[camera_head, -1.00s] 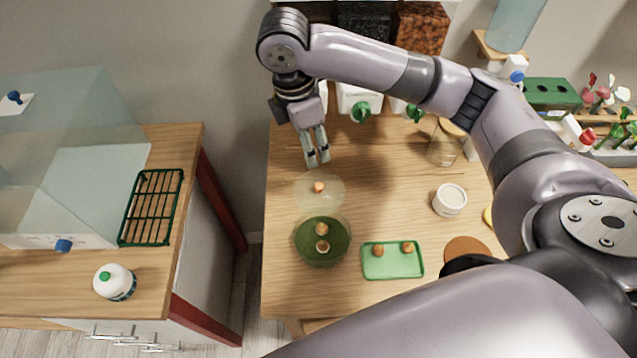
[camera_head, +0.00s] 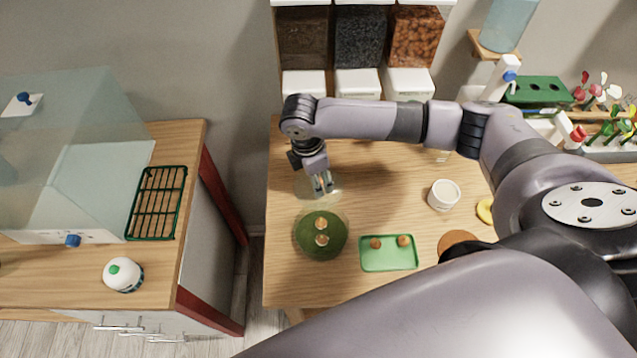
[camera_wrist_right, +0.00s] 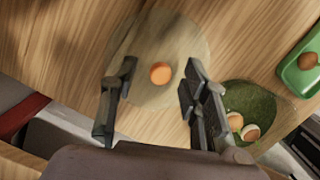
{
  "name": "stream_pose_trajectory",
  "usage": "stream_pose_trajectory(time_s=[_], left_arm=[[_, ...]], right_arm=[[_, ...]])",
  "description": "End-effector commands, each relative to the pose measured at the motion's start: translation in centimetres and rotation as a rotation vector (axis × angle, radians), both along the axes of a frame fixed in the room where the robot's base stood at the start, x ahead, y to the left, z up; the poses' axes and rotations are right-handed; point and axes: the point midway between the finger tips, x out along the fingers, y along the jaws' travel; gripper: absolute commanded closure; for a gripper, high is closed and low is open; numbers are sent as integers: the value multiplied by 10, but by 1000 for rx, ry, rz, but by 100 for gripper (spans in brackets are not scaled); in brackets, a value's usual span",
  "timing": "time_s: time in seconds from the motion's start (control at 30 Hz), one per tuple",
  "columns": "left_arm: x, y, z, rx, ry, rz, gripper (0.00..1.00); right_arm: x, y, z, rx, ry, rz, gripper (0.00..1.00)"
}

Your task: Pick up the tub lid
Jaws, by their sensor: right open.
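The tub lid is a clear round disc (camera_head: 333,197) with a small orange-brown knob (camera_wrist_right: 160,73), lying on the wooden table just behind the round clear tub (camera_head: 304,246) with green moss. My right gripper (camera_head: 323,188) points down over the lid and hides its knob in the head view. In the right wrist view my right gripper (camera_wrist_right: 160,68) is open, one finger on each side of the knob. No contact with the knob shows. Two small brownish pieces (camera_head: 321,232) sit in the tub. My left gripper is not in view.
A green tray (camera_head: 390,262) with two small brown pieces is right of the tub. A white cup (camera_head: 444,196) stands farther right. White bins (camera_head: 357,84) line the back. A side counter (camera_head: 60,270) with a black-green rack (camera_head: 157,203) is at left.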

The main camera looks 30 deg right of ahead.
Motion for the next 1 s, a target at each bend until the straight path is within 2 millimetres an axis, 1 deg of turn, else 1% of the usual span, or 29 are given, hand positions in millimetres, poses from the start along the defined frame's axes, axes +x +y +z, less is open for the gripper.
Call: stream_pose_trajectory(time_s=[0.1,0.27,0.3,0.9,1.0], left_arm=[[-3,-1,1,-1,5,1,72],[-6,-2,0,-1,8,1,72],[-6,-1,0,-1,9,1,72],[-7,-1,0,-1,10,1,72],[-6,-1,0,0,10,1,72]], right_arm=[[0,0,-5,0,-2,1,58],[0,0,-6,1,-2,1,58],[0,0,-5,1,-2,1,60],[0,0,-5,1,-1,0,100],[0,-1,-5,1,-2,0,100]])
